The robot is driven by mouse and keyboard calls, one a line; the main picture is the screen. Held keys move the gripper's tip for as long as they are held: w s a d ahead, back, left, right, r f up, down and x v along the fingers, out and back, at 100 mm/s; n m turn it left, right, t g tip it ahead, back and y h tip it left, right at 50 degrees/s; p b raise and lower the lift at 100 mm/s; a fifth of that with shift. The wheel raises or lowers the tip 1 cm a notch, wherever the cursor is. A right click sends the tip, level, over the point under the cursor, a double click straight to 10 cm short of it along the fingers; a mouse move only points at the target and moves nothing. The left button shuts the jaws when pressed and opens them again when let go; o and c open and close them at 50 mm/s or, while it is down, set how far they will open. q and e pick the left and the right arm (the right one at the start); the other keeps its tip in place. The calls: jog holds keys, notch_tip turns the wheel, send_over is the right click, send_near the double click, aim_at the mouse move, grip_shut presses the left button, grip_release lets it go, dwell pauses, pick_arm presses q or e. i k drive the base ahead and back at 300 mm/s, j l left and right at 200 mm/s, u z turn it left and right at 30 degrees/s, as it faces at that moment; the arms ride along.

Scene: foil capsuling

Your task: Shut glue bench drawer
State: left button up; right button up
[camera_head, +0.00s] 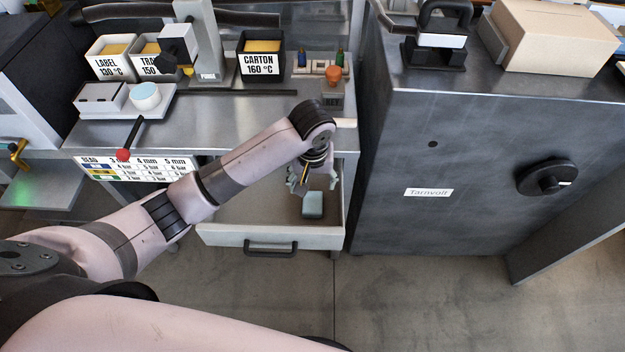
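The glue bench drawer (226,235) is pulled out below the bench top, with its dark handle (270,248) on the light front panel. My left arm reaches in from the left across the bench front, and my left gripper (306,186) points down over the right part of the open drawer, just behind the block in the picture. Its fingers are small and partly hidden, so I cannot tell whether they are apart or touch the drawer. My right gripper is not in view.
The metal bench top (215,125) carries labelled glue bins, including the CARTON bin (261,60), and a red-knobbed lever (123,155). A large dark cabinet (450,150) stands close to the drawer's right. The floor (420,300) in front is clear.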

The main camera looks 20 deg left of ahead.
aim_at(266, 214)
jog(key=u, duration=0.95)
